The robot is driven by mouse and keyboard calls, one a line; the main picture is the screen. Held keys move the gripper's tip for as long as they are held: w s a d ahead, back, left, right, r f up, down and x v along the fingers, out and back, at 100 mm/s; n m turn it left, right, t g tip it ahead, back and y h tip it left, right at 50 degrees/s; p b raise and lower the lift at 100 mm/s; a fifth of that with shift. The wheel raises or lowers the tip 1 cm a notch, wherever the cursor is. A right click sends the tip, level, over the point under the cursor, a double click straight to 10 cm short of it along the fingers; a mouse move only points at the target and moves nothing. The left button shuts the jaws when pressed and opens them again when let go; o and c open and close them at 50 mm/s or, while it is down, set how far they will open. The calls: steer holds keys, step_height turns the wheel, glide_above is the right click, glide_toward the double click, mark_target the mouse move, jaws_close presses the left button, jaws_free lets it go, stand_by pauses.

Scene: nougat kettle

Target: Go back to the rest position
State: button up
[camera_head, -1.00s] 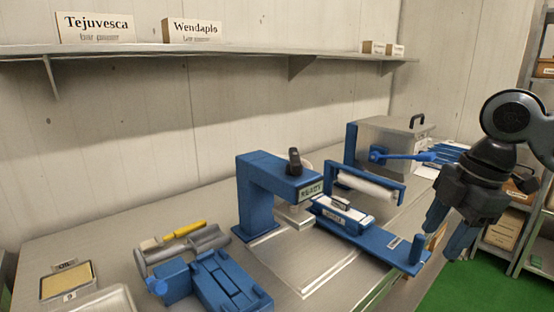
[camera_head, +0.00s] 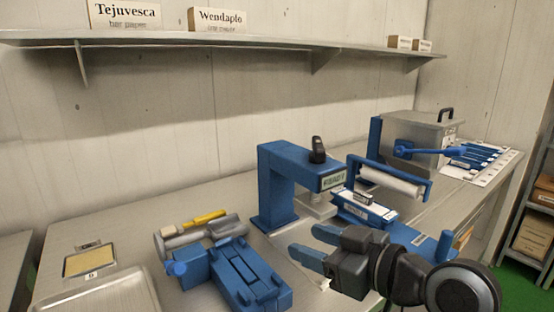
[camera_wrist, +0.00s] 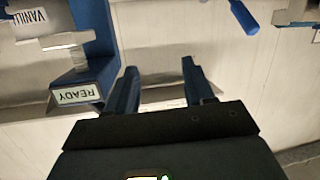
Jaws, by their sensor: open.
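My gripper (camera_head: 308,244) is in the lower right of the head view, held out over the front part of the bench with its blue fingers pointing left. In the wrist view the two fingers (camera_wrist: 160,88) stand apart with nothing between them. The gripper hides part of the blue slide (camera_head: 424,242) behind it. The blue press (camera_head: 283,170) stands just beyond the fingertips. Its small display reads READY (camera_wrist: 77,94) in the wrist view. A label reading VANILL shows in the wrist view's upper left (camera_wrist: 26,17).
A blue fixture (camera_head: 245,280) and a grey cylinder with a yellow handle (camera_head: 205,218) lie at the left front. A white roller (camera_head: 390,183) and a steel box with a blue lever (camera_head: 425,138) stand behind. A shelf (camera_head: 240,42) runs along the wall above.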

steer(key=s+d+f+m+t+h+b, duration=0.1)
steer(key=s+d+f+m+t+h, duration=0.15)
steer(key=s+f+m+h, duration=0.55)
steer(key=s+d+f+m+t+h+b, duration=0.15)
steer(key=s+d+f+m, duration=0.25)
steer(key=s+f, duration=0.75)
steer(key=s+d+r+n+b, duration=0.1)
steer(key=s+d, duration=0.3)
steer(key=s, duration=0.7)
steer(key=s+d+r+n+h+b, duration=0.1)
steer(key=s+d, duration=0.3)
steer(key=s, duration=0.7)
steer(key=shift+s+d+r, duration=0.4)
steer(key=shift+r, duration=0.15)
steer(key=shift+h, duration=0.25)
